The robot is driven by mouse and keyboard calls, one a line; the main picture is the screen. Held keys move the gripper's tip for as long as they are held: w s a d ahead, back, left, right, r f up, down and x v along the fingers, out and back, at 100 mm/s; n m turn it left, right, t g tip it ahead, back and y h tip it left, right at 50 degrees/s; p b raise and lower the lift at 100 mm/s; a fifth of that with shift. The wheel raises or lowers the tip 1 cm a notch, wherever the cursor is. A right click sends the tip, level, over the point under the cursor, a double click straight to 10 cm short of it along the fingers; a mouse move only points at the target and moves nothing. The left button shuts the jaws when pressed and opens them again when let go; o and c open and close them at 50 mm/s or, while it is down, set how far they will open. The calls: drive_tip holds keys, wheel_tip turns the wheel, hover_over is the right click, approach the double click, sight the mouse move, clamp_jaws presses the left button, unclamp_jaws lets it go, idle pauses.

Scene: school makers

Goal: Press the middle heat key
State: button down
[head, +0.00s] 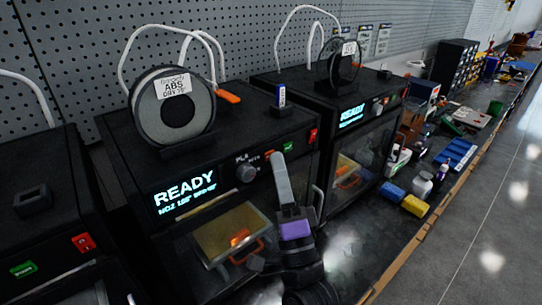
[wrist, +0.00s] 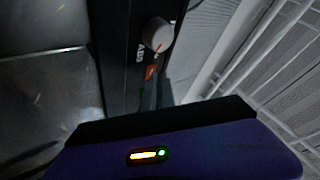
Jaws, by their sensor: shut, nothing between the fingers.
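The middle printer (head: 120,165) is black, with a lit READY display (head: 185,188), a grey knob (head: 246,173), a green key (head: 288,147) and a red key (head: 313,135) along its front panel. The frames do not clearly mark which one is the heat key. My gripper (head: 278,160) is shut and empty, its grey fingers pointing up at the panel between the knob and the green key. In the wrist view, my fingers (wrist: 150,95) reach the panel below the knob (wrist: 158,34), near an orange-red patch (wrist: 150,72). I cannot tell whether they touch.
A spool labelled ABS (head: 145,110) stands on the middle printer. A similar printer (head: 345,90) stands to its right and another (head: 35,225) to its left. The aisle floor (head: 480,240) is clear.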

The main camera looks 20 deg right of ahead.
idle(0.3)
drive_tip(key=shift+s+d, duration=0.15)
drive_tip(key=shift+s, duration=0.35)
drive_tip(key=shift+s, duration=0.1)
drive_tip(key=s, duration=0.1)
drive_tip(key=s+d+b, duration=0.1)
drive_tip(key=s, duration=0.1)
drive_tip(key=s+b, duration=0.1)
drive_tip(key=s, duration=0.1)
drive_tip(key=shift+s+d, duration=0.25)
drive_tip(key=shift+d, duration=0.15)
idle(0.7)
